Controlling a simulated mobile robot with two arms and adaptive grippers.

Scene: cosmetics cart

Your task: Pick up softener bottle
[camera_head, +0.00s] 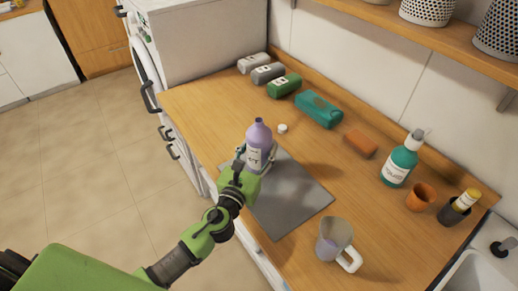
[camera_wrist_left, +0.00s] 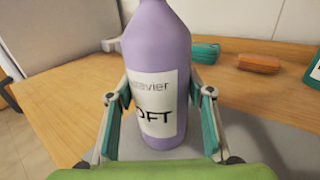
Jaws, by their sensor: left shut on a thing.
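The softener bottle is a purple bottle (camera_head: 259,140) with a white label, upright at the upper left of the grey mat (camera_head: 295,200) in the head view. In the left wrist view the bottle (camera_wrist_left: 157,60) fills the middle, and its label partly reads "OFT". My left gripper (camera_head: 255,158) is shut on the bottle's lower body, one finger on each side; it also shows in the left wrist view (camera_wrist_left: 158,128). I cannot tell whether the bottle's base touches the mat. My right gripper is in neither view.
A small white cap (camera_head: 282,128) lies behind the bottle. A teal container (camera_head: 318,109), an orange block (camera_head: 360,143), a teal pump bottle (camera_head: 400,162) and an orange cup (camera_head: 420,196) stand along the back right.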

